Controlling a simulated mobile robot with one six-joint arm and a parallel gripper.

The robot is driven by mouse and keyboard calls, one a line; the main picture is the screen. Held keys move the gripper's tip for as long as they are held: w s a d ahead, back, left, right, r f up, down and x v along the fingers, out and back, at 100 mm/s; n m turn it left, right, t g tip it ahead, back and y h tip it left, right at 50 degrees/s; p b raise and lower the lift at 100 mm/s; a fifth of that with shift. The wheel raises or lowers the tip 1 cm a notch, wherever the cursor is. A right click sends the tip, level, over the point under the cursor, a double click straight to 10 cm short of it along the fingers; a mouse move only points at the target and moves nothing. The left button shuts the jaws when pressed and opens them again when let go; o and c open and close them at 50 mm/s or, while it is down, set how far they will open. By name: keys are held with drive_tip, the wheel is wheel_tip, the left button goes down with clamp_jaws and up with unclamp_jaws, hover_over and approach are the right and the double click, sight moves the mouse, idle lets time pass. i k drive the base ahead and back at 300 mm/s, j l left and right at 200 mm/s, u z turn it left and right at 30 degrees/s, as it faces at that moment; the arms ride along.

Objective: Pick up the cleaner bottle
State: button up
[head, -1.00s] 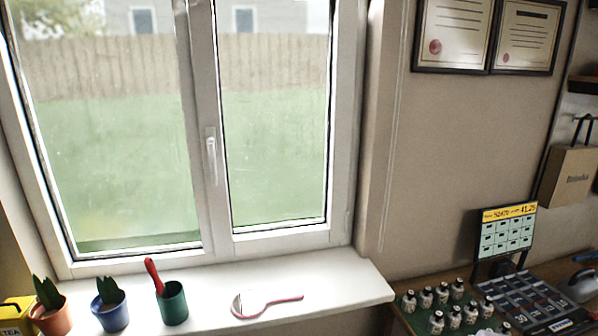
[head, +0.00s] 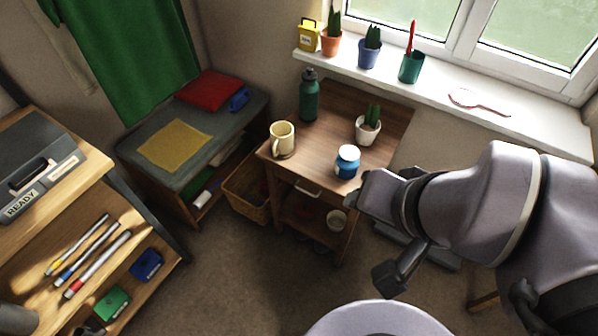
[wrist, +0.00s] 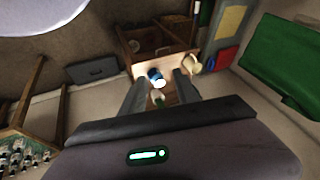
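I cannot pick out a bottle clearly marked as cleaner. A dark green bottle with a black cap (head: 309,98) stands upright at the back left of the small wooden table (head: 330,95); whether it is the cleaner bottle I cannot tell. My gripper (wrist: 160,79) is open and empty, its two fingers apart in the wrist view. The blue jar with a white lid (head: 347,162) shows beyond the gap between them. In the head view, my arm reaches in from the right and its end is beside the table's front right, apart from the green bottle.
A cream mug (head: 282,138) and a potted cactus (head: 368,126) share the tabletop. The windowsill (head: 440,82) behind holds several pots. A wicker basket (head: 247,191) stands left of the table. A wooden shelf unit (head: 95,190) is at the left. The floor between is clear.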

sight(345, 169)
drive_tip(key=i+l+u, duration=0.25)
drive_tip(key=i+l, duration=0.6)
drive_tip(key=l, duration=0.1)
